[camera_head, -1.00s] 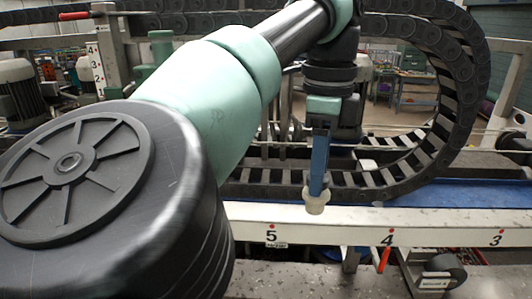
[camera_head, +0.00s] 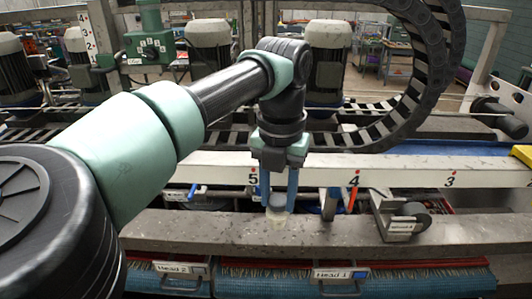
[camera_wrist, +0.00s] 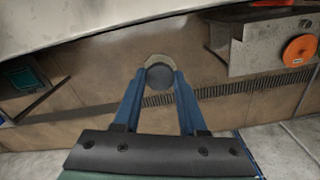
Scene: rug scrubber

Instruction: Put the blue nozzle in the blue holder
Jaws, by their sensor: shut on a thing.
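My gripper (camera_head: 278,205) has two blue fingers pointing down, shut on a small pale, round piece (camera_head: 277,220), which I take to be the nozzle. In the wrist view it shows between the fingertips as a pale ring (camera_wrist: 159,60) around a dark grey-blue disc. No clear blue colour shows on it. The gripper hangs in front of the white numbered rail, near label 5, with the piece over the grey ledge (camera_head: 170,232); I cannot tell whether they touch. I cannot make out a blue holder for certain; a teal piece (camera_wrist: 30,78) in a dark frame shows at the wrist view's left.
The white rail (camera_head: 430,177) crosses behind the gripper. A metal bracket with a black wheel (camera_head: 405,217) and a red handle (camera_head: 352,200) are to its right. A blue lever (camera_head: 193,191) is to its left. Drawers with brushes (camera_head: 340,274) lie below the ledge.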

